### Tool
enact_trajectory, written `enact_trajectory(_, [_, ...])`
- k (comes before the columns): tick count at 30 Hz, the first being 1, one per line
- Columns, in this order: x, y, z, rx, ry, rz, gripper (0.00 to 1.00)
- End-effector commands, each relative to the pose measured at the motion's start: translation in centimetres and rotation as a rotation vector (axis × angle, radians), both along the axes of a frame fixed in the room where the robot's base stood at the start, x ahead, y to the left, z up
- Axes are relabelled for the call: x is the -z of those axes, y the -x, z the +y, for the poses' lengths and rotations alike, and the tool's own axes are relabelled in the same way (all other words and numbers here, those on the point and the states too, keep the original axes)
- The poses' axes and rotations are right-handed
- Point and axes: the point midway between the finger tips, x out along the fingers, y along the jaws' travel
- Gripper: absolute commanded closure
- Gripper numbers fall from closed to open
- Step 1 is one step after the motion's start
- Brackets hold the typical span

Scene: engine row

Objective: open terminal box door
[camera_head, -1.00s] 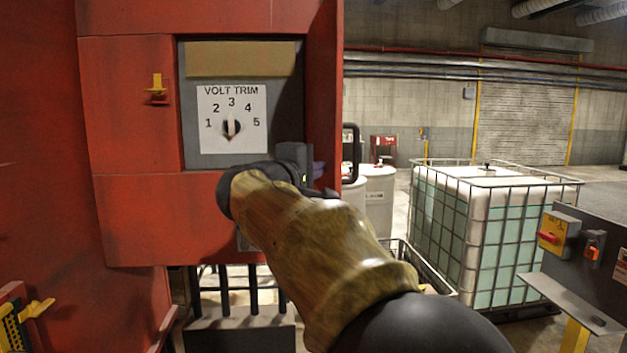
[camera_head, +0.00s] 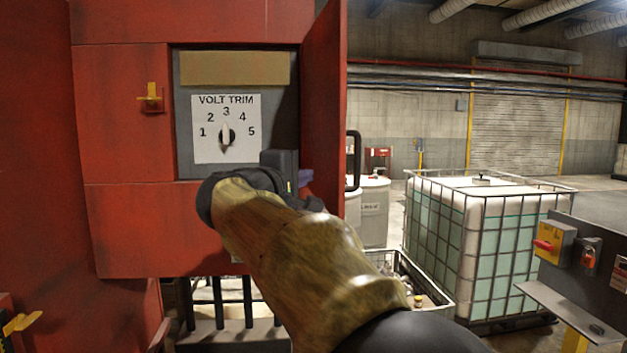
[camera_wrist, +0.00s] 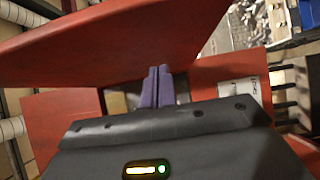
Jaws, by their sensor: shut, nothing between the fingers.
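The red terminal box (camera_head: 125,130) fills the left of the head view. Its red door (camera_head: 323,105) stands swung out on the right side of the opening, with a black handle (camera_head: 353,160) on its outer side. Inside is a grey panel with a VOLT TRIM dial (camera_head: 226,134), its pointer near 3. My gripper (camera_head: 304,178) is at the door's lower inner side, largely hidden by my wrist. In the wrist view, its two purple fingers (camera_wrist: 157,86) are together and empty, close to the red door panel (camera_wrist: 120,40). I cannot tell whether they touch it.
A yellow latch (camera_head: 151,98) is on the box's left face. To the right are white drums (camera_head: 374,210), a caged liquid tank (camera_head: 470,250) and a grey control stand (camera_head: 590,250) with a yellow-and-red switch. Open floor lies behind the tank.

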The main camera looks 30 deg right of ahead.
Motion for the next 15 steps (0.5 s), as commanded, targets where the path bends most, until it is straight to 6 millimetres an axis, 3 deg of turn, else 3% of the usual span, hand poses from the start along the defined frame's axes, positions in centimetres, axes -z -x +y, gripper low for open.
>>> enact_trajectory(2, [0.2, -0.1, 1.4, -0.002, -0.002, -0.003, 1.0])
enact_trajectory(15, [0.2, 7.1, 6.0, -0.001, -0.001, -0.003, 1.0])
